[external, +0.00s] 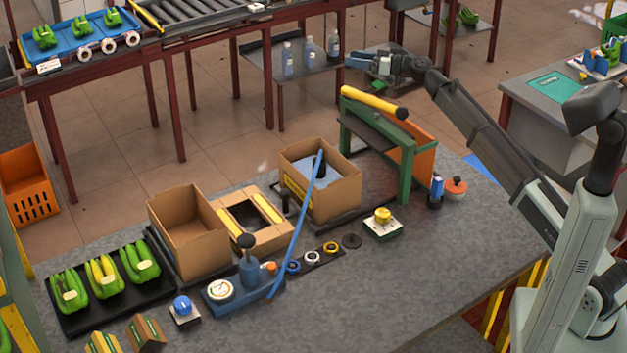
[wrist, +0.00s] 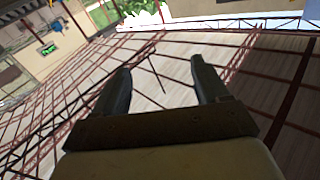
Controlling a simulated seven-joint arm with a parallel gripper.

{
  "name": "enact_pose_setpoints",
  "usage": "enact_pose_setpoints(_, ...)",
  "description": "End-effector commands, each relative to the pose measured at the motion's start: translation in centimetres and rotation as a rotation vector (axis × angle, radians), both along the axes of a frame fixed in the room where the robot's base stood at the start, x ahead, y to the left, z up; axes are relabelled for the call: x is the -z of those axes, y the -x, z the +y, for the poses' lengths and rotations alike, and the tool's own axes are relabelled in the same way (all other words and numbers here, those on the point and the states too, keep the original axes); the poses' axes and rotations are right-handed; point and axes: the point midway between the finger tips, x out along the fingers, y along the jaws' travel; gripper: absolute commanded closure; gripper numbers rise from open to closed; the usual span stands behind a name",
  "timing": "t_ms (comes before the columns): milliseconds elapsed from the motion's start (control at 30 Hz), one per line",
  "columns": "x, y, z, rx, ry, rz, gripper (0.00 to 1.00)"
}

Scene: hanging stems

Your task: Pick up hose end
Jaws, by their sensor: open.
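A thin blue hose (external: 297,226) shows in the external view. It slants from the open cardboard box down to the front edge of a blue pump base (external: 232,291). Its upper end is at the box, close to a black fitting (external: 320,170); I cannot tell whether they are joined. Its lower end is beside the pump base. My gripper (external: 364,62) is high above the far side of the bench, well apart from the hose. In the wrist view my gripper (wrist: 160,78) has its two dark fingers spread with nothing between them. The hose is not in the wrist view.
The cardboard box (external: 335,200) stands behind the hose. A green stand (external: 407,165) with a yellow roller (external: 374,102) is between the box and my arm. A yellow-knobbed block (external: 382,224) is right of the hose. The bench's front right (external: 440,255) is clear.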

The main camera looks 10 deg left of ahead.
Motion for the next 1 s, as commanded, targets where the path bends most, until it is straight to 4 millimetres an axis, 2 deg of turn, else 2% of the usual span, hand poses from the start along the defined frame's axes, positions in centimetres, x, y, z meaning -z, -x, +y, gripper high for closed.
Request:
enact_pose_setpoints(33, -0.8, 1.1, 0.9, -0.016, -0.006, -0.011, 0.26)
enact_pose_setpoints(200, -2.7, 4.3, 3.2, -0.061, -0.02, -0.045, 0.26)
enact_pose_setpoints(367, -3.3, 7.5, 5.1, -0.113, 0.007, -0.075, 0.26)
enact_pose_setpoints(667, 0.5, 12.5, 6.7, -0.221, 0.223, -0.112, 0.26)
enact_pose_setpoints(867, 4.7, 16.6, 7.1, -0.287, 0.478, -0.133, 0.26)
enact_pose_setpoints(1000, 8.5, 19.3, 6.2, -0.295, 0.736, -0.138, 0.26)
